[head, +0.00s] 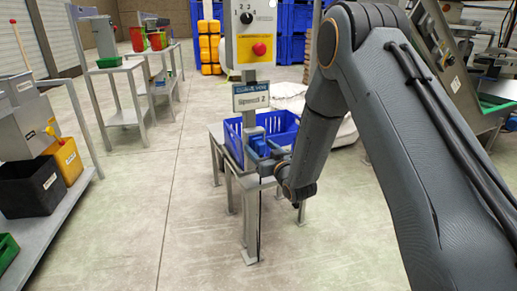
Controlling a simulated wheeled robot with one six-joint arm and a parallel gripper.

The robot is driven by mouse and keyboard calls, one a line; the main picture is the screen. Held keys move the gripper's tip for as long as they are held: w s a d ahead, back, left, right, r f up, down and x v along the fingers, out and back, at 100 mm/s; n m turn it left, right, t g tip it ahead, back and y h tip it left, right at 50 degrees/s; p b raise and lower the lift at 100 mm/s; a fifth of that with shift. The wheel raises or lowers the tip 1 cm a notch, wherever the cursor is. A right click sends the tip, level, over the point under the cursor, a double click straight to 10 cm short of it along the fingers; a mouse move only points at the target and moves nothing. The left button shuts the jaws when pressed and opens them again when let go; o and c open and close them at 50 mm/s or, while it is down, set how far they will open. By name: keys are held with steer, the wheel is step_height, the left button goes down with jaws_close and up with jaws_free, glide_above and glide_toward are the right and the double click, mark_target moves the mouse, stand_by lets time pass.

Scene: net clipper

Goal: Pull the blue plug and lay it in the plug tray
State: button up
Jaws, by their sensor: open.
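A blue plug (258,144) shows small at the front of the grey post, below the speed sign. My gripper (262,151) is open and is at the plug, with its fingers reaching in from the right. Whether the fingers touch the plug is too small to tell. A blue tray-like crate (234,139) stands on a metal stand just behind the post. It is the nearest tray to the plug; no label on it can be read. My gripper and the post hide part of it.
A control box with a red button (259,49) and a dial tops the post. A small sign (251,96) hangs below it. A bench with black (34,184) and yellow bins is at the left. Slanted machinery (450,75) stands at the right.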

mark_target(263, 150)
stand_by(0.8)
jaws_close()
steer(key=shift+p+v, duration=1.25)
steer(key=shift+v, duration=1.75)
